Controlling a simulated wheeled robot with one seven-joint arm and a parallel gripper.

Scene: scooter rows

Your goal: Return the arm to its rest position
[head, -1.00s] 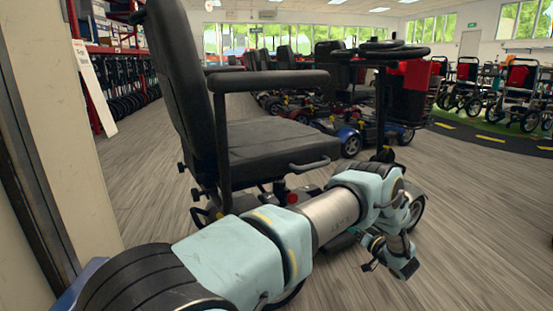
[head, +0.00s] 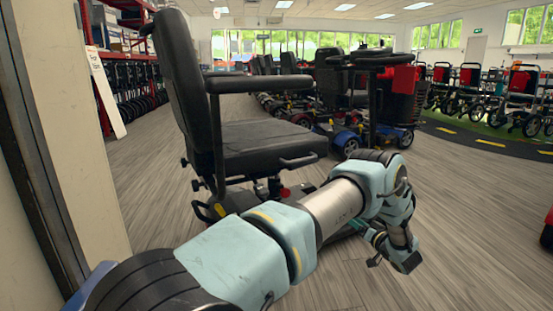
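My arm reaches from the bottom left across the lower middle of the head view, in pale blue and bare metal links. It bends down at the far joint, in front of a black-seated mobility scooter (head: 262,142). My gripper (head: 405,262) is at the low end of the arm, right of the scooter's seat and over the grey wood-look floor (head: 470,240). It is small and dark here, and its fingers cannot be made out. I see nothing held in it. The arm hides part of the scooter's lower body.
A pale wall edge (head: 85,150) stands close on the left. Red shelving (head: 120,70) is behind it. More scooters (head: 340,125) stand in a row behind the near one. Wheeled chairs (head: 520,90) stand at the back right. A red thing (head: 547,235) shows at the right edge. Floor at right is open.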

